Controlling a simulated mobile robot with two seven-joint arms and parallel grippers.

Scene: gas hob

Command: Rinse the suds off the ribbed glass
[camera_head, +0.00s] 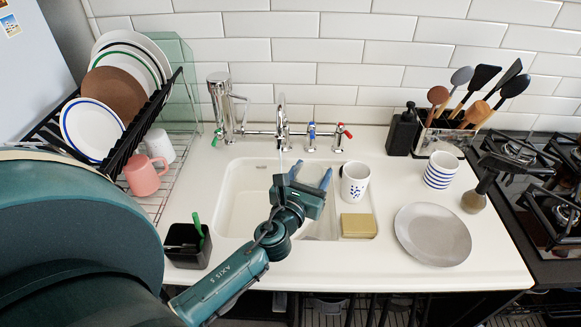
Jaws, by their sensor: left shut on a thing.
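My left gripper (310,176) reaches over the white sink (243,190), its fingers pointing toward the wall just below and right of the tap (282,125). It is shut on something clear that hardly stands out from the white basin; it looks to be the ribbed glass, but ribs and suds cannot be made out. The tap has a blue handle (311,131) and a red handle (343,132). Whether water runs from the spout is too faint to tell. My right gripper is not in view.
A white cup with blue marks (355,183) and a yellow sponge (358,225) are close right of the gripper. A grey plate (433,234) and striped cup (440,170) stand farther right. A dish rack (130,150) and black caddy (184,247) are left.

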